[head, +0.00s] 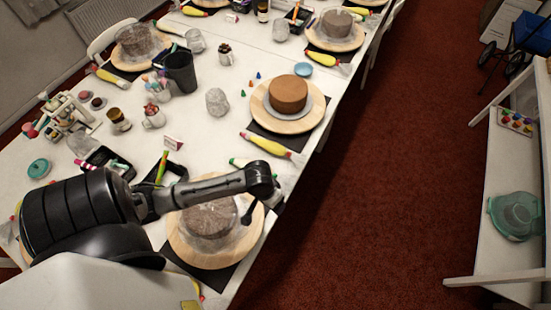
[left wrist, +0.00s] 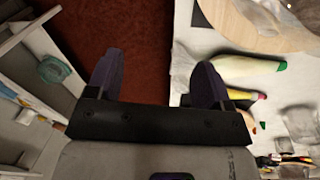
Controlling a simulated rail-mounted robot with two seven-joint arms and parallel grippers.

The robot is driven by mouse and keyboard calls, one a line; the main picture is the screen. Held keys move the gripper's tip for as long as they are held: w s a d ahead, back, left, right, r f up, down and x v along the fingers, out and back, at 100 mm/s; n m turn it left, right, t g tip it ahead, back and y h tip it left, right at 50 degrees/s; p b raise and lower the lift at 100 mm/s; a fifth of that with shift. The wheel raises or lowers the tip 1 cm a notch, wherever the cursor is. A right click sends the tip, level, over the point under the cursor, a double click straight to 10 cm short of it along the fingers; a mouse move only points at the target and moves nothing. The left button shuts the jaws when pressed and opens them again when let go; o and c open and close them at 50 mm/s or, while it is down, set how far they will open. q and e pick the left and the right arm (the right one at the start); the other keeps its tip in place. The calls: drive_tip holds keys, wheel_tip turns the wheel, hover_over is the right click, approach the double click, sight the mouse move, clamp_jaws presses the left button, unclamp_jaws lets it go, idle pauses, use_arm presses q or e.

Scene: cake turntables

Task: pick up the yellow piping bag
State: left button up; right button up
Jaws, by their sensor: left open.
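A yellow piping bag (head: 272,143) with a red tip lies on the table edge, between the nearest turntable and the one with a brown cake. It also shows in the left wrist view (left wrist: 245,94), partly behind a finger. A paler bag with a green tip (head: 239,162) lies closer to my left arm, partly hidden by it; it shows larger in the left wrist view (left wrist: 247,66). My left gripper (left wrist: 155,82) is open, with nothing between its fingers but carpet below. In the head view the arm's end hangs beside the near turntable. My right gripper is out of view.
The near turntable (head: 184,246) carries a grey-brown cake under my left arm. Another turntable (head: 312,119) with a brown cake stands beyond the yellow bag. A dark cup (head: 180,72) and several tools crowd the table's left side. Open red carpet (head: 400,150) lies right.

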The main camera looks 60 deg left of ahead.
use_arm(q)
drive_tip(key=w+a+f+n+b, duration=0.3)
drive_tip(key=w+a+f+b, duration=0.25)
drive_tip(key=f, duration=0.25)
drive_tip(key=n+t+h+b, duration=0.1)
drive_tip(key=n+h+b, duration=0.1)
drive_tip(key=n+b, duration=1.7)
approach(271, 144)
drive_tip(key=shift+m, duration=0.8)
drive_tip(key=b+x, duration=0.4)
drive_tip(key=x, duration=0.3)
drive_tip(key=shift+w+d+r+b, duration=0.1)
drive_tip(key=shift+d+b, duration=0.1)
drive_tip(key=shift+b, duration=0.1)
drive_tip(key=b+x, duration=0.2)
drive_tip(key=x, duration=0.3)
drive_tip(key=shift+a+b, duration=0.1)
drive_tip(key=shift+b, duration=0.3)
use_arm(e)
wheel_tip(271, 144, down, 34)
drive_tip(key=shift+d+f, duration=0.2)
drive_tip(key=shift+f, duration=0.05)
use_arm(q)
drive_tip(key=shift+c, duration=0.3)
drive_tip(key=c, duration=0.3)
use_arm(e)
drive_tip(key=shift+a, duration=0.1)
